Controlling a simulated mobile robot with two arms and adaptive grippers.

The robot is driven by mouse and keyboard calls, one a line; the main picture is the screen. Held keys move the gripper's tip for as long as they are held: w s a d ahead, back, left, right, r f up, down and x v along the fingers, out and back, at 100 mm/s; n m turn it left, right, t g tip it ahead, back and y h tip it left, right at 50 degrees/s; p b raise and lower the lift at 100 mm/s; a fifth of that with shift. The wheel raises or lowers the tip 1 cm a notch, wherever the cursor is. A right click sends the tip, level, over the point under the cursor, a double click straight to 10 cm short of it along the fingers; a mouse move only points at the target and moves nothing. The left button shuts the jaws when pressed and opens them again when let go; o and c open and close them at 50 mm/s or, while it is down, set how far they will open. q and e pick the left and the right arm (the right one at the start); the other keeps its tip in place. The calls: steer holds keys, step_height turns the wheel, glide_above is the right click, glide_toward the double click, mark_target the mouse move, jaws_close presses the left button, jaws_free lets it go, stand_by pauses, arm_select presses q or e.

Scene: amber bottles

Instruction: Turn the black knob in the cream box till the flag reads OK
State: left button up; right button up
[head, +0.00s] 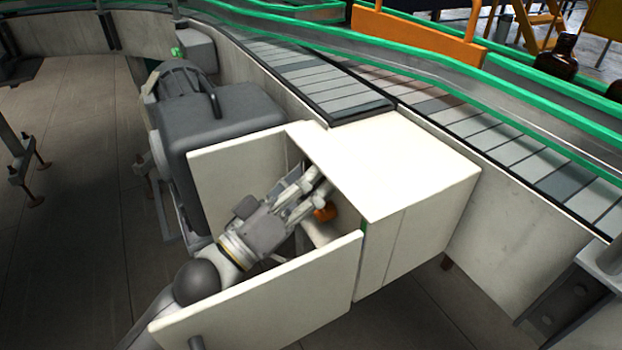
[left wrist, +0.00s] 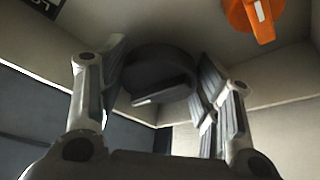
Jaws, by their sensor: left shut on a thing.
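The cream box (head: 405,165) stands open at its front, with its doors swung out. My left gripper (head: 312,188) reaches between the doors into the box. In the left wrist view, the black knob (left wrist: 158,72) lies between the two fingers of my left gripper, which is shut on it. The knob is hidden in the head view. A dark plate with white letters (left wrist: 40,5) is cut off at the top left of the left wrist view; I cannot read it fully. My right gripper is not in view.
An orange knob (left wrist: 254,16) is on the same panel, right of the black knob; it also shows in the head view (head: 325,212). The near door (head: 265,300) and the far door (head: 235,165) flank my left arm. A conveyor (head: 480,120) runs behind the box.

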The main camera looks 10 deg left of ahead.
arm_select(q)
steer(key=shift+f+m, duration=0.1)
steer(key=shift+m, duration=0.2)
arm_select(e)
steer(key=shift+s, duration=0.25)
